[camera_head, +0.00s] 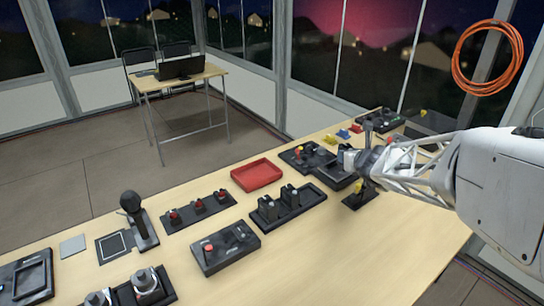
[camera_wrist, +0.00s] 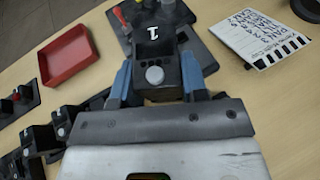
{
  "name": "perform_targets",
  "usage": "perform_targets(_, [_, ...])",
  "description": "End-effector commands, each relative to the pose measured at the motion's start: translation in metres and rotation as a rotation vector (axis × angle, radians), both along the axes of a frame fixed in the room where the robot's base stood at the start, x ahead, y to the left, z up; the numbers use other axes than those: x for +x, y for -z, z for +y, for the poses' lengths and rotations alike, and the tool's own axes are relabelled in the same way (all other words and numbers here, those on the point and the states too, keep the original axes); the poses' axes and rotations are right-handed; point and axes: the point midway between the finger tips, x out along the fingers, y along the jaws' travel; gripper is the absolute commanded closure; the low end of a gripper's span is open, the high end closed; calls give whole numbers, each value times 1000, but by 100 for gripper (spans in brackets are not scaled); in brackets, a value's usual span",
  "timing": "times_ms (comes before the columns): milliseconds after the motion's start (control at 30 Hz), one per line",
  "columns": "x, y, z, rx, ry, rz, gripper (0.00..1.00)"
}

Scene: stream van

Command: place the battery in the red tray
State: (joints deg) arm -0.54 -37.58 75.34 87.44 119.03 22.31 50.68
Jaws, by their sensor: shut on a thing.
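In the wrist view my gripper (camera_wrist: 157,80) is shut on a black block, which looks like the battery (camera_wrist: 163,45). The block has a white mark and a round grey knob, and sits between the two blue-grey fingers. In the head view my gripper (camera_head: 362,161) is at the right, above the table; the held block is hard to make out there. The red tray (camera_head: 257,175) is shallow and empty, left of my gripper in the head view. It also shows at the upper left of the wrist view (camera_wrist: 77,57), apart from the held block.
A black holder with two knobbed blocks (camera_head: 290,196) stands in front of the tray. A three-button panel (camera_head: 199,207) is left of it. A lever panel (camera_head: 308,157) is behind, near my gripper. A clapperboard (camera_wrist: 263,38) lies at the right. The table's front right is clear.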

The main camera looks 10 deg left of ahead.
Motion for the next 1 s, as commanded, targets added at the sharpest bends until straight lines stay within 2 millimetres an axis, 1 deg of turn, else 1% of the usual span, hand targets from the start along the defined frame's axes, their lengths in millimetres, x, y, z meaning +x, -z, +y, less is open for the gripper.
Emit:
perform_targets(33, [13, -5, -5, 0, 28, -3, 92])
perform_targets(100, [28, -9, -11, 0, 65, -2, 92])
perform_targets(200, [45, -15, -18, 1, 107, -2, 92])
perform_targets(433, [77, -28, -27, 0, 173, -1, 92])
perform_targets(600, [93, -35, -27, 0, 189, -1, 92])
perform_targets(767, [104, -41, -23, 0, 187, -1, 92])
perform_targets(1000, [119, -48, -11, 0, 156, -1, 92])
